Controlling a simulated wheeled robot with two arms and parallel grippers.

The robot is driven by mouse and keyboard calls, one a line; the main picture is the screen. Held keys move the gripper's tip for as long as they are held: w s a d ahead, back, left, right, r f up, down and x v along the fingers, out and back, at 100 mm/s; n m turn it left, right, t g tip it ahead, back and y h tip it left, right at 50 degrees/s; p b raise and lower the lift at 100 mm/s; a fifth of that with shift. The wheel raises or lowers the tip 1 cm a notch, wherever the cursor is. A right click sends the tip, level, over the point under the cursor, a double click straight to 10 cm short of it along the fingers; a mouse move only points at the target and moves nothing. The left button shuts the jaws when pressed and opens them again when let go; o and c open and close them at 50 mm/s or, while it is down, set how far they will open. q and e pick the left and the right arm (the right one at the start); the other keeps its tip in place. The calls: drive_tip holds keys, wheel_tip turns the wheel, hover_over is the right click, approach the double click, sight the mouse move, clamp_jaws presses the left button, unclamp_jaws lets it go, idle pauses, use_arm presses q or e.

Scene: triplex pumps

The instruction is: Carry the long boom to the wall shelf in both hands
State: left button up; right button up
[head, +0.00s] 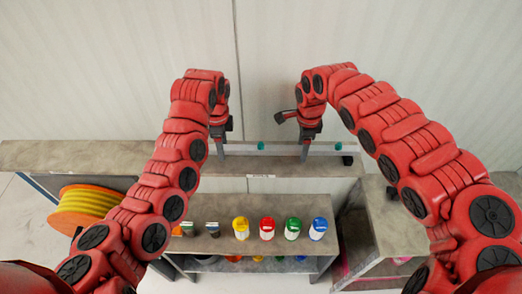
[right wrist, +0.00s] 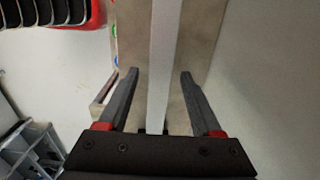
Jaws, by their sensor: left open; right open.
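The long boom (head: 280,147) is a thin pale bar with teal marks and a dark end piece at right. It lies along the grey wall shelf (head: 60,155) against the back wall. My left gripper (head: 218,143) is open at the boom's left part; its fingertips are partly hidden by my arm. My right gripper (head: 304,148) is open at the boom's right part. In the right wrist view, the boom (right wrist: 164,50) runs between the two spread fingers of the right gripper (right wrist: 160,75), with gaps on both sides. The boom's left end is hard to make out.
Below the shelf stands a low grey bench (head: 215,245) with yellow (head: 240,229), red (head: 267,229), green (head: 292,229) and blue (head: 318,229) lidded containers. An orange and yellow spool (head: 85,208) is at left. A grey table (head: 385,235) stands at right.

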use_arm(q)
drive_tip(key=shift+f, duration=0.35)
use_arm(e)
drive_tip(key=shift+f, duration=0.4)
use_arm(q)
drive_tip(key=shift+s, duration=0.1)
use_arm(e)
drive_tip(key=shift+s, duration=0.1)
use_arm(q)
clamp_jaws()
use_arm(e)
clamp_jaws()
drive_tip(key=shift+r, duration=0.1)
idle(0.4)
